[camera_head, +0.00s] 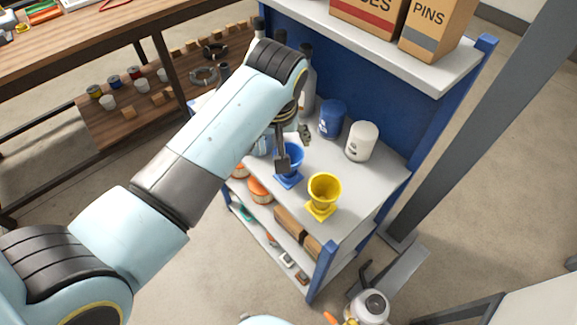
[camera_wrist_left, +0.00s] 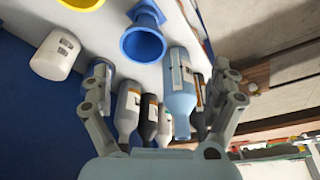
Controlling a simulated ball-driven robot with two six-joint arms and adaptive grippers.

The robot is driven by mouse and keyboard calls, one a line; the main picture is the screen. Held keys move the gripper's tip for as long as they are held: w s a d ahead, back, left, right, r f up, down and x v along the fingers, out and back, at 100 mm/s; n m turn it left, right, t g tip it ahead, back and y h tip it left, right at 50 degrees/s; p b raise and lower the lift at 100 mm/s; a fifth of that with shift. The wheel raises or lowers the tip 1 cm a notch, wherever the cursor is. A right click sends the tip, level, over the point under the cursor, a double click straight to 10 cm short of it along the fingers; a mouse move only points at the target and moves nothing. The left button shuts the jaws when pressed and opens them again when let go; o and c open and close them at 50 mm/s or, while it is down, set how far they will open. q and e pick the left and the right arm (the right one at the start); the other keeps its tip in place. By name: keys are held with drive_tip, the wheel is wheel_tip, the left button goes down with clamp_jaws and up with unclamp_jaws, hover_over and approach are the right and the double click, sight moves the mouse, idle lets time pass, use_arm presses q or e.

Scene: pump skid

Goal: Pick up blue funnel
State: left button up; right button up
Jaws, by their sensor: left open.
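The blue funnel (camera_head: 293,160) stands on a square blue base on the grey shelf, partly hidden by my left gripper. My left gripper (camera_head: 282,160) hangs at the end of the arm, with a dark finger in front of the funnel's left side. In the left wrist view the blue funnel (camera_wrist_left: 143,43) is at the top centre, its round mouth facing the camera. The fingers of my left gripper (camera_wrist_left: 160,78) are spread wide and empty, and the funnel shows beyond the gap between them. I cannot tell whether a finger touches it. My right gripper is not in view.
A yellow funnel (camera_head: 323,192) stands to the right of the blue one. A blue jar (camera_head: 332,118) and a white jar (camera_head: 361,142) stand behind. Several bottles (camera_wrist_left: 181,82) crowd close by. An upper shelf (camera_head: 425,62) with boxes overhangs the back.

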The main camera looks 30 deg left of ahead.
sight(289, 149)
use_arm(q)
drive_tip(key=w+f, duration=0.1)
drive_tip(key=w+d+f, duration=0.1)
drive_tip(key=shift+w+d+n, duration=0.2)
drive_tip(key=shift+w+n, duration=0.1)
drive_tip(key=shift+w, duration=0.1)
drive_tip(key=b+x, duration=0.2)
drive_tip(key=x, duration=0.2)
drive_tip(key=shift+f+b, duration=0.15)
drive_tip(key=shift+b, duration=0.2)
drive_tip(key=b+x, duration=0.5)
drive_tip(key=b, duration=0.2)
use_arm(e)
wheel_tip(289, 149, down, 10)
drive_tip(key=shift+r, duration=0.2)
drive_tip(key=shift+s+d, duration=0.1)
use_arm(q)
drive_tip(key=c, duration=1.4)
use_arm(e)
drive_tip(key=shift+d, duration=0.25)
